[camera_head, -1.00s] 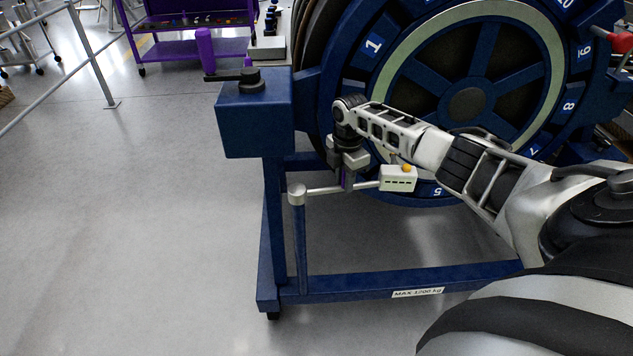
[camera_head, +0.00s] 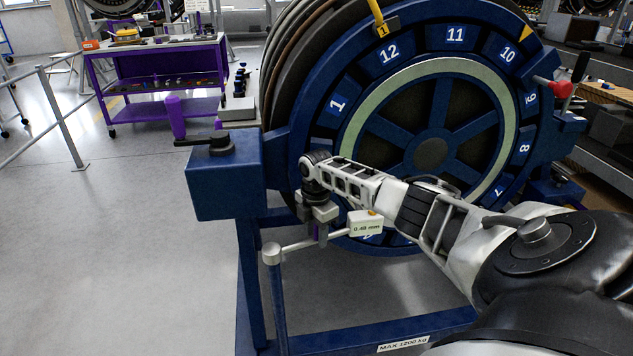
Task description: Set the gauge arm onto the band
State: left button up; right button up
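The gauge arm (camera_head: 296,246) is a pale bar pivoting on a post at the front left of the blue stand. Its far end carries a white box (camera_head: 366,228) whose display reads 0.48 mm. The box overlaps the lower left of the big numbered wheel (camera_head: 318,130); contact behind it is hidden. A pale green band (camera_head: 374,110) rings the wheel's face. My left gripper is out of view.
A blue box with a black lever (camera_head: 222,175) stands left of the wheel. A red-knobbed lever (camera_head: 562,90) is at its right edge. A yellow hook-shaped piece (camera_head: 378,16) sits at its top. A purple cart (camera_head: 165,80) stands behind.

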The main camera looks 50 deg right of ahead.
notch_tip(320, 180, up, 16)
dwell(0.6)
dwell(0.5)
